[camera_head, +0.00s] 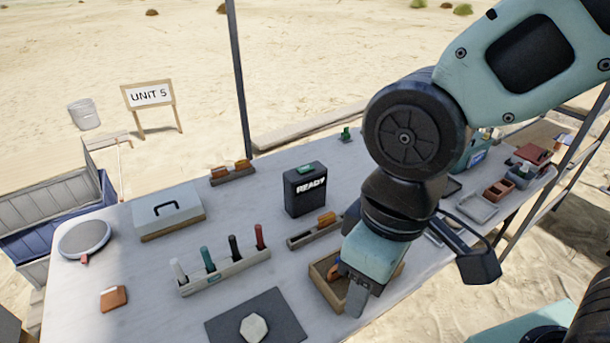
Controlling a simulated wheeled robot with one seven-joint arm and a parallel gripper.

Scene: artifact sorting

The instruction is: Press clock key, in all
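A dark box (305,199) marked "READY" stands upright near the middle of the table, with a green key (305,169) on its top. It looks like the clock, though no dial or digits show. My gripper (356,302) points down at the table's front, to the right of and nearer than the dark box, clear of the key. It is over or beside a small wooden tray (318,283), which it partly covers. The fingers look close together, but whether they are shut or hold anything is unclear. The key is in plain sight.
A rack of several coloured tools (226,272), a lidded grey box (169,220), a round grey plate (84,238) and a dark mat (223,325) with a pale hexagonal piece (254,327) occupy the left and front. Small trays (475,208) stand right, partly behind my arm.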

